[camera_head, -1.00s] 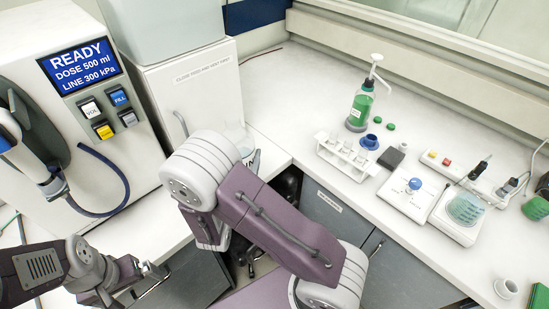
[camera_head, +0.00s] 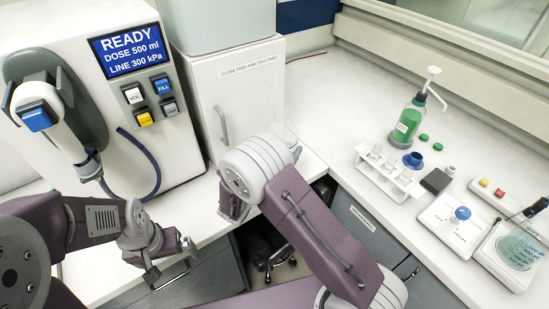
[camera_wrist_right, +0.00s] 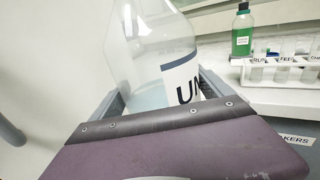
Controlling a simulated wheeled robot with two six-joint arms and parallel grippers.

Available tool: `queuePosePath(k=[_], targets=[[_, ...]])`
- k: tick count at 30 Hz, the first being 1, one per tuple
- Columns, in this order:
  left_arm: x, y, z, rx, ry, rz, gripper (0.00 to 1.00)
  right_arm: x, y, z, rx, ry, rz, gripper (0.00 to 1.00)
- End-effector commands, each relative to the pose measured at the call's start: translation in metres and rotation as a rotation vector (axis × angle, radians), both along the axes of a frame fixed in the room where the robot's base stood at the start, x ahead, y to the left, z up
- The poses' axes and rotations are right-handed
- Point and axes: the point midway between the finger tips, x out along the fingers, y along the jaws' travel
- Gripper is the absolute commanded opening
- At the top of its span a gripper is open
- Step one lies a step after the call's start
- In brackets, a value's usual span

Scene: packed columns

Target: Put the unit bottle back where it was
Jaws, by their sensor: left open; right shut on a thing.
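The unit bottle (camera_wrist_right: 150,60) is a clear bottle with a white label reading "UN" in the right wrist view. Pale liquid shows low inside it. My right gripper (camera_wrist_right: 165,97) is shut on it, with a finger on each side. In the head view my right arm hides nearly all of the bottle in front of the white cabinet. My left gripper (camera_head: 171,262) is open and empty at the counter's front edge, below the dispensing machine and apart from the bottle.
The dispensing machine (camera_head: 180,122), its screen reading "READY", has a blue hose (camera_head: 158,170). Right of it stands a white cabinet (camera_head: 240,95) with a shut door. A tube rack (camera_head: 390,178), a green pump bottle (camera_head: 408,122) and small devices stand on the right counter.

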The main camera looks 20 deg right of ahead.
Motion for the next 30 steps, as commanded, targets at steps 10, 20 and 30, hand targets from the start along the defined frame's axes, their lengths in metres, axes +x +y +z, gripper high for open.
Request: queuePosePath(k=[10,20,30], targets=[[0.0,0.0,0.001,0.0,0.0,0.0,1.0,0.015,0.016,-0.018,-0.003,0.0,-0.001,0.17],[0.0,0.0,0.003,0.0,0.0,0.0,1.0,0.015,0.015,-0.052,-0.002,-0.004,-0.001,0.17],[0.0,0.0,-0.001,0.0,0.0,0.0,1.0,0.014,0.015,-0.056,-0.001,0.001,-0.001,1.0]])
